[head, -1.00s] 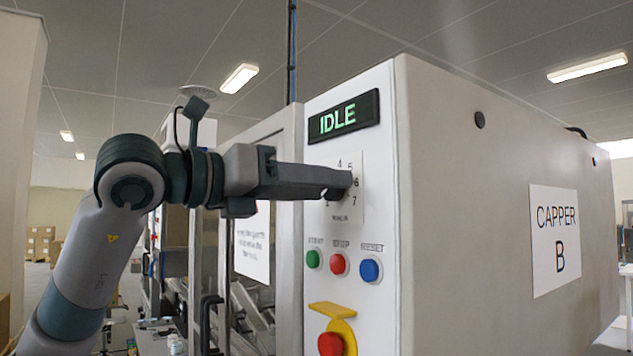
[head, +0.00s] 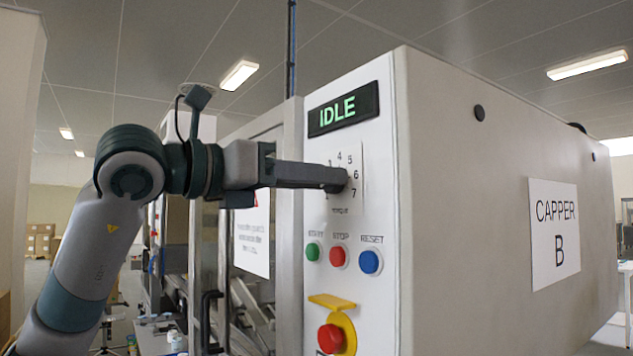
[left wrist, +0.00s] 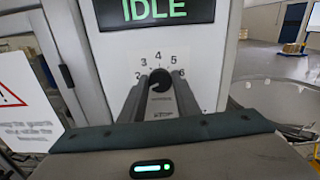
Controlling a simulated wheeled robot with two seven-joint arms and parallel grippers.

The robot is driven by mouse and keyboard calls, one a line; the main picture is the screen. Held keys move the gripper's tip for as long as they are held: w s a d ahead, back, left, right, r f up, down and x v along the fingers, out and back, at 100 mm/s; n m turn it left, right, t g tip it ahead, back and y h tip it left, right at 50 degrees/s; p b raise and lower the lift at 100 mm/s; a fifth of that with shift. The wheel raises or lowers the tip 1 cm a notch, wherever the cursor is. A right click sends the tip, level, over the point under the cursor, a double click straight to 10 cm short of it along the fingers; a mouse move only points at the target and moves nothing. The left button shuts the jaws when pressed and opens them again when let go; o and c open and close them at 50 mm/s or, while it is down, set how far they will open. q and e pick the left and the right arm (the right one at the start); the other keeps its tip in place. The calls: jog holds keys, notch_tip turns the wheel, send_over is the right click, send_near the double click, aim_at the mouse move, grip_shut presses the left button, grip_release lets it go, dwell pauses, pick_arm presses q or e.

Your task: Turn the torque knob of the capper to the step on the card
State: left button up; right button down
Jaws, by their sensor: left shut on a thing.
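The torque knob (left wrist: 159,79) is a black round knob on the white front panel of the capper (head: 500,120), with the numbers 2 to 6 around its top in the left wrist view. My left gripper (head: 343,180) reaches it from the left; its two fingers lie on either side of the knob, shut on it. In the head view the fingers hide most of the knob and the low numbers; 4 to 7 show. I cannot read the knob's pointer surely. No card with a step is readable. My right gripper is not in view.
A green-lit display (head: 343,109) above the dial reads IDLE. Below are green (head: 313,251), red (head: 338,257) and blue (head: 370,262) buttons and a red emergency button (head: 330,338) on yellow. A sign (head: 553,232) reads CAPPER B. A warning sign (head: 252,240) hangs behind my arm.

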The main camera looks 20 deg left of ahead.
pick_arm(q)
jog(key=shift+s+d+f+m+b, duration=0.1)
jog(key=shift+m+b, duration=0.6)
jog(key=shift+m, duration=2.9)
jog(key=shift+d+m+b, duration=0.1)
jog(key=shift+m+b, duration=0.55)
jog(key=shift+m, duration=2.95)
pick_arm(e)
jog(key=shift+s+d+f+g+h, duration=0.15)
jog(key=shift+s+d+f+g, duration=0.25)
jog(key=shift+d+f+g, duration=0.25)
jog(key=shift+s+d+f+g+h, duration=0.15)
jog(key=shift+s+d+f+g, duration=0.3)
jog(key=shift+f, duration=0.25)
pick_arm(q)
jog(key=o, duration=1)
jog(key=shift+o, duration=0.2)
jog(key=shift+a, duration=0.1)
jog(key=shift+s, duration=0.1)
jog(key=b+v, duration=0.3)
jog(key=v, duration=1.4)
jog(key=shift+b, duration=0.3)
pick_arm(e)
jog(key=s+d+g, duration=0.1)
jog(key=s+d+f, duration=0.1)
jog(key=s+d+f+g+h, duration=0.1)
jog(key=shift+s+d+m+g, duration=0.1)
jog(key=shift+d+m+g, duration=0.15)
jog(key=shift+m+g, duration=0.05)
